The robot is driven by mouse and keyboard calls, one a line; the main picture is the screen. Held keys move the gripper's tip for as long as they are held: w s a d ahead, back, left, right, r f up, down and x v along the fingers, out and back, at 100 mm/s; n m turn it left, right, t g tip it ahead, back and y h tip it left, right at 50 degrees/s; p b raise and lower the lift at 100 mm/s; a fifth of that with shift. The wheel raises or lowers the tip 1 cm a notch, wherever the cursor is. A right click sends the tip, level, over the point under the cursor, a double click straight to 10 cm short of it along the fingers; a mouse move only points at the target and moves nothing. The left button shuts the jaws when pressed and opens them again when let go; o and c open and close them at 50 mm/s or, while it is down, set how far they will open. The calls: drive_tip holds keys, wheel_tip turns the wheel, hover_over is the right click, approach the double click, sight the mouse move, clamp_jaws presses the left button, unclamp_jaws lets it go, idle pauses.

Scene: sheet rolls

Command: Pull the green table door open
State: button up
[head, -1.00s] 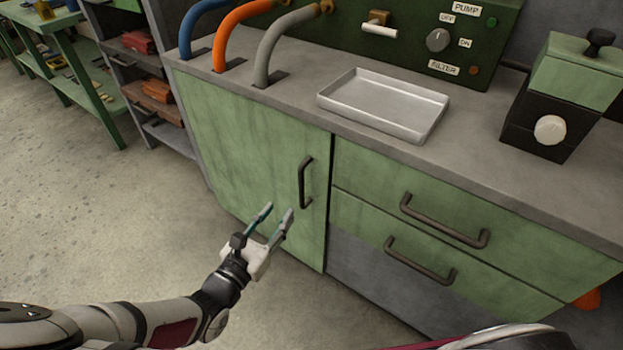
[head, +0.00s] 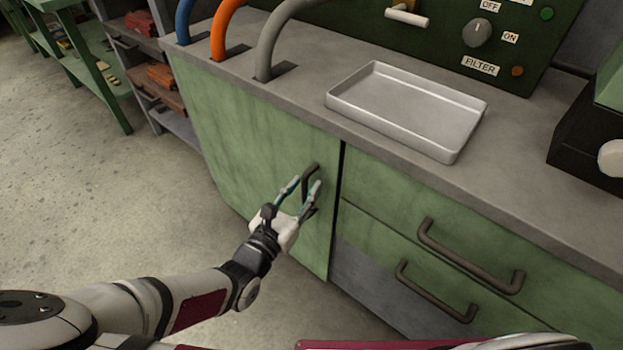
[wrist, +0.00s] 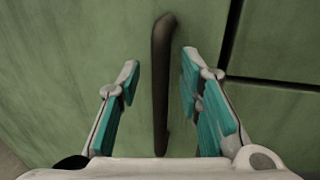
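The green table door (head: 252,138) is shut, flush with the front of the grey-topped table. Its dark upright bar handle (head: 311,172) is near the door's right edge, partly hidden by my fingers in the head view. My gripper (head: 304,188) is open at the handle. In the wrist view, the handle (wrist: 161,85) stands upright between the two teal-padded fingers of my gripper (wrist: 160,85), with a gap on both sides. Neither finger visibly touches it. The green door (wrist: 75,70) fills the background there.
Two drawers with dark handles (head: 470,258) (head: 435,292) are right of the door. A metal tray (head: 405,110) lies on the table top (head: 300,107). Blue, orange and grey hoses (head: 285,38) enter it at the back left. The floor (head: 120,200) left of the door is clear.

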drive_tip(key=shift+w+d, duration=0.2)
drive_tip(key=shift+w, duration=0.2)
drive_tip(key=shift+c, duration=0.3)
clamp_jaws()
